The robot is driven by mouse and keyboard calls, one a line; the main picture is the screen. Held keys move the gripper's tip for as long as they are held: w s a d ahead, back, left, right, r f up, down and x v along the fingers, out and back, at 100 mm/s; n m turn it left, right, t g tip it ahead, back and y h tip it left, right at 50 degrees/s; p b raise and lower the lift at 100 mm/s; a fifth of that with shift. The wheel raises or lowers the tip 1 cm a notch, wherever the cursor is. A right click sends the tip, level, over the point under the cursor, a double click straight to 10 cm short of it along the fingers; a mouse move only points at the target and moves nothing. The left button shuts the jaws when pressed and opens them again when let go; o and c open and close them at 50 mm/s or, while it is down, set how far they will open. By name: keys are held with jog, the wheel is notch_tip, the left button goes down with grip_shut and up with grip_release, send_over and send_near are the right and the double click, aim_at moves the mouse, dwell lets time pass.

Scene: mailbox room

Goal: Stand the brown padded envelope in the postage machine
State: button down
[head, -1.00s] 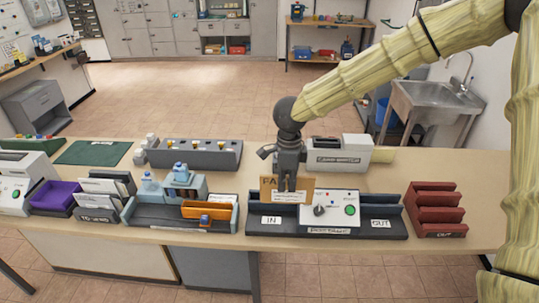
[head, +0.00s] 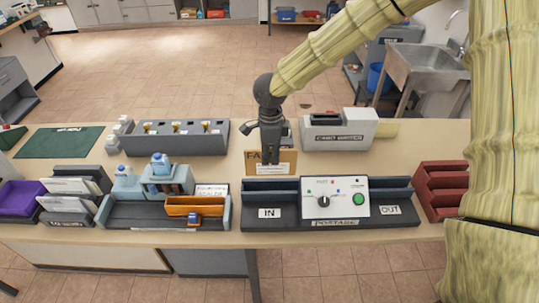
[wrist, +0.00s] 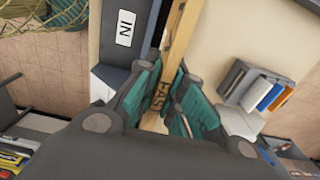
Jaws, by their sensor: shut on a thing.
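The brown padded envelope (head: 257,160) is upright, with dark letters on its face and a white label low down. My gripper (head: 270,160) is shut on its upper part; in the wrist view (wrist: 165,105) the teal pads pinch it from both sides. The postage machine (head: 335,222) is dark grey, with an IN bay at left, a white control box with knob and green button, and an OUT bay at right. The envelope is just beyond the IN bay's back wall (head: 270,184) in the head view. I cannot tell whether it touches the counter. The IN label (wrist: 125,27) lies left of it in the wrist view.
A blue-grey scale tray (head: 150,215) is left of the postage machine; a red slotted rack (head: 440,190) is right.

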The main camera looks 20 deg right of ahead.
aim_at(270, 172)
jog(key=shift+s+f+b, duration=0.2)
jog(key=shift+f+b, duration=0.1)
jog(key=shift+b, duration=0.05)
notch_tip(270, 172, down, 3)
jog(key=b, duration=0.3)
jog(key=shift+a+f, duration=0.1)
dwell(0.6)
jog(key=shift+f, duration=0.2)
jog(key=shift+f+b, duration=0.3)
jog(key=shift+f, duration=1.05)
jog(key=shift+f+b, duration=0.45)
jog(key=shift+f, duration=1)
jog(key=c, duration=1.5)
grip_release()
